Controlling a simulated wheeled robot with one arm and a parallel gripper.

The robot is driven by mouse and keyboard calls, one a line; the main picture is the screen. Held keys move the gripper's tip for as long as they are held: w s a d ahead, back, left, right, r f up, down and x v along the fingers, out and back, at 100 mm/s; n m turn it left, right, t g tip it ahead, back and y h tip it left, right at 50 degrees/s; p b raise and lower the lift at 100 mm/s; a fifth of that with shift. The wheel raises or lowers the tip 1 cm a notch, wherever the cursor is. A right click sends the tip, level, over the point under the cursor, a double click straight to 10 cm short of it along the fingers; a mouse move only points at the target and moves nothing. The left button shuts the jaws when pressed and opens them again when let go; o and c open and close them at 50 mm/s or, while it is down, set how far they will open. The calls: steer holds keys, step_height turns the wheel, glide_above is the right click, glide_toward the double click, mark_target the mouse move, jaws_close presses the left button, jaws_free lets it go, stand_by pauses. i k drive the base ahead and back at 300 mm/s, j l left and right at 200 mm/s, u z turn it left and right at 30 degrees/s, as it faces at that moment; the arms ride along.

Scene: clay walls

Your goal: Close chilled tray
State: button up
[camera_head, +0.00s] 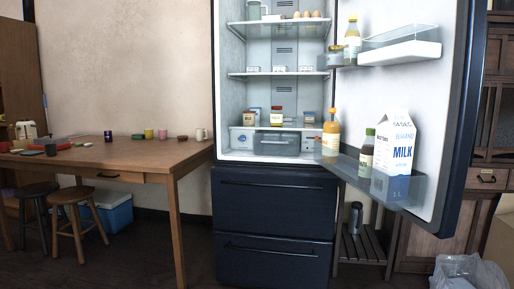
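The fridge (216,100) stands in the middle with its upper door (461,110) swung wide open to the right. A grey, partly see-through tray (276,145) with a handle slot sits at the bottom of the fridge compartment, under the lowest shelf. Its front looks set forward of the white labelled fronts beside it, so it appears partly pulled out; how far I cannot tell. Small jars and cartons stand on the shelf above it. My gripper is not in view.
The open door carries a milk carton (394,155), bottles and a jar in its bins. Two dark drawers (272,204) below look shut. A wooden table (125,158) with small items stands left, stools (75,197) below it. A plastic bag (467,272) lies lower right. Floor before the fridge looks clear.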

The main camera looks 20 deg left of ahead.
mark_target(281, 147)
steer(key=u, duration=0.75)
